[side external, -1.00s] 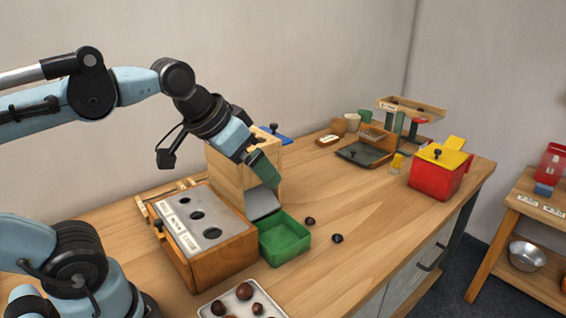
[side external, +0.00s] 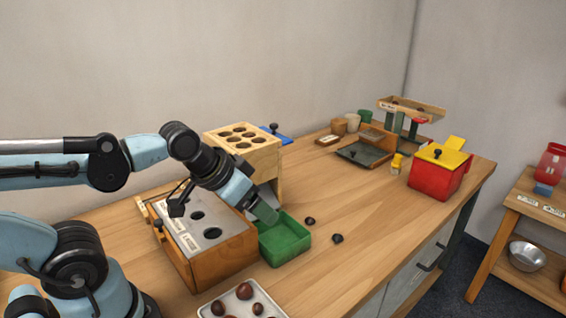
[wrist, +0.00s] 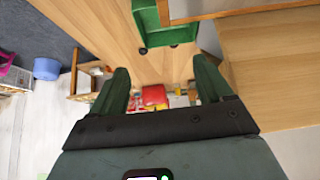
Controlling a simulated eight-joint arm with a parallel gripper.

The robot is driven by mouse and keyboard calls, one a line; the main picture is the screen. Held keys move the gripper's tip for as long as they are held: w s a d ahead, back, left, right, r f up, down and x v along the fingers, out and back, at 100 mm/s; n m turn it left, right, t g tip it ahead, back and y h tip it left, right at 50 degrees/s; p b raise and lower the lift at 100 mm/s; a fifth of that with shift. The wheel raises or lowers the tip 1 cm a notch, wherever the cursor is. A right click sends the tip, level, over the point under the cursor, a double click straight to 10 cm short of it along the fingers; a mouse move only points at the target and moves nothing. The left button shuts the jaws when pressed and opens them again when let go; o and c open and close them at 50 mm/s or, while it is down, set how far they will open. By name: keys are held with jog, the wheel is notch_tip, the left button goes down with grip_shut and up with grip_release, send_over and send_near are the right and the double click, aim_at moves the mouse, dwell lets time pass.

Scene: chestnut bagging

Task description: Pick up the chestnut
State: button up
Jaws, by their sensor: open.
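Two dark chestnuts lie on the bare table right of the green tray: one nearer the tray (side external: 310,221) and one closer to the front (side external: 337,238). In the wrist view, small dark chestnuts (wrist: 143,50) show at the tray's edge. The square green tray (side external: 285,247) stands beside the wooden box with holes. My gripper (side external: 268,216) is over the tray's back left corner, tilted down to the right. In the wrist view its two green fingers (wrist: 160,85) are spread wide with nothing between them. Whether its tips touch the tray cannot be told.
A metal-topped box with holes (side external: 225,256) stands left of the tray, and a wooden block with several holes (side external: 243,160) behind. A white tray (side external: 228,298) of chestnuts is at the front. The table to the right is clear up to a red box (side external: 436,181).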

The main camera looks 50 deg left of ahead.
jog(key=c, duration=0.3)
jog(key=shift+r, duration=0.1)
notch_tip(320, 180, up, 12)
jog(key=f, duration=0.1)
jog(key=w+a+r+n+g, duration=0.2)
jog(key=w+r+n+g, duration=0.3)
jog(key=w, duration=0.4)
jog(key=n+g, duration=0.2)
jog(key=n, duration=0.4)
send_over(310, 218)
jog(key=f, duration=1.6)
jog(key=a+f, duration=0.1)
jog(key=f, duration=0.7)
jog(key=shift+s+f, duration=0.15)
jog(key=shift+d+f, duration=0.15)
jog(key=shift+f, duration=0.75)
jog(key=shift+d+f, duration=0.2)
jog(key=shift+f, duration=0.75)
jog(key=shift+d+f, duration=0.15)
jog(key=shift+f, duration=0.75)
